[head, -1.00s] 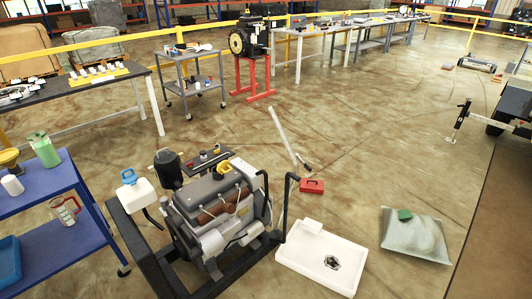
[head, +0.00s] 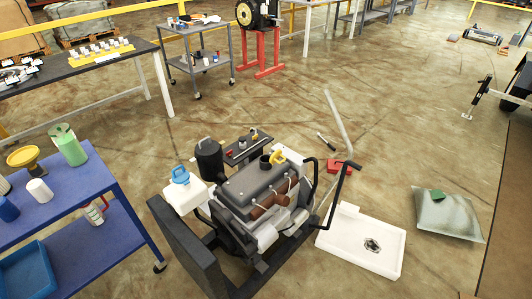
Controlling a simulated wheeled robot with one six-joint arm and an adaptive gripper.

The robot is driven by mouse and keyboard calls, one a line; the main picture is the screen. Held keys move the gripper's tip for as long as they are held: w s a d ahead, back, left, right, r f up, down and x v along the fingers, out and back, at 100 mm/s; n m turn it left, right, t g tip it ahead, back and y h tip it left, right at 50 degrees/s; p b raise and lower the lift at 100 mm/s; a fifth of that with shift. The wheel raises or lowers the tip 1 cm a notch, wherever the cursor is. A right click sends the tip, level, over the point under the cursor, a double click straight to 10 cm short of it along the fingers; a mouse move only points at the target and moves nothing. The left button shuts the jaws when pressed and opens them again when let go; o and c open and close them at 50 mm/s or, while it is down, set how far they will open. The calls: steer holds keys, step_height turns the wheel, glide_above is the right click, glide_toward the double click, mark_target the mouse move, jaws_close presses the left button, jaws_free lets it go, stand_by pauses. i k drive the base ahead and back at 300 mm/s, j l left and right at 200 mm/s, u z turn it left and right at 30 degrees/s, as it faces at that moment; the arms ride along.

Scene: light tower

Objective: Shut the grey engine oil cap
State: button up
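The engine (head: 262,190) stands on a black stand in the middle of the head view, with a long grey top cover (head: 246,184). A dark round opening or neck (head: 265,162) shows at the far end of this cover, beside a yellow looped piece (head: 277,157). I cannot pick out the grey oil cap for certain, nor tell whether it is open or shut. My gripper is not in view.
A blue cart (head: 60,205) with a green jug (head: 68,145) stands at left. A white, blue-topped container (head: 186,192) and a black cylinder (head: 209,160) are beside the engine. A white tray (head: 385,268) and grey pillow-like bag (head: 448,213) lie at right.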

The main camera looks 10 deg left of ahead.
mark_target(274, 158)
steer(key=u, duration=0.5)
steer(key=i+l+u, duration=0.15)
steer(key=i+l, duration=0.35)
steer(key=i+l+u, duration=0.15)
steer(key=i+l, duration=0.3)
steer(key=l, duration=0.15)
